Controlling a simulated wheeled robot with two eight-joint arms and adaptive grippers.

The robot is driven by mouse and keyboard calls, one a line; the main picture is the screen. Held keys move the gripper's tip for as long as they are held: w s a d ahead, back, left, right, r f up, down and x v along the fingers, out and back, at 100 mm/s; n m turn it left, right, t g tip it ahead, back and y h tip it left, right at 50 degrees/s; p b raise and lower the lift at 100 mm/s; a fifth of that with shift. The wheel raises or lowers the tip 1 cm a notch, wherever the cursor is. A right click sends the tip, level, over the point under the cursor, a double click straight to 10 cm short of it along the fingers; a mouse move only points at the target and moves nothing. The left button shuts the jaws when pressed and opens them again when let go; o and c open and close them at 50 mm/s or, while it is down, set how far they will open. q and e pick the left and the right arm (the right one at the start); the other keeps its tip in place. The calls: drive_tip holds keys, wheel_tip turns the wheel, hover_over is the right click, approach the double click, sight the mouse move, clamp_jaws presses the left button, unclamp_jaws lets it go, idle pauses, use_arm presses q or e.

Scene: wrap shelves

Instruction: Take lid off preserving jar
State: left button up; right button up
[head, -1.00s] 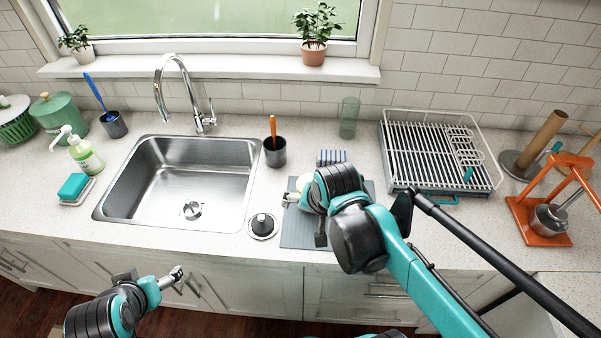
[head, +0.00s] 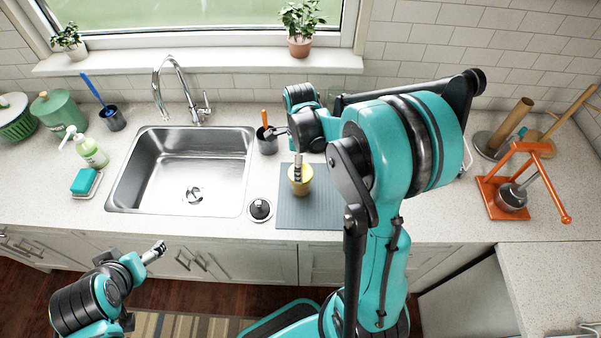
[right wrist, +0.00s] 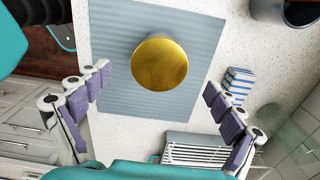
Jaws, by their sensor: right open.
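The preserving jar (head: 303,187) stands on the grey mat (head: 325,210) right of the sink, showing a yellow-gold top in the head view. In the right wrist view its round gold lid (right wrist: 160,63) is seen from above, and the jar's body is hidden beneath it. My right gripper (right wrist: 158,92) is open, its purple-padded fingers spread wide to either side and apart from the lid. In the head view the right gripper (head: 298,168) points down over the jar. My left gripper (head: 156,250) is in front of the counter, away from the jar; its fingers are too small to read.
A sink (head: 185,180) lies left of the mat, with a drain plug (head: 260,209) between them. A striped blue cloth (right wrist: 237,82) and a dish rack (right wrist: 205,151) are nearby. An orange press (head: 515,180) stands at right.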

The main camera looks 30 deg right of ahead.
drive_tip(key=shift+f, duration=1.6)
drive_tip(key=c, duration=0.8)
drive_tip(key=shift+c, duration=0.3)
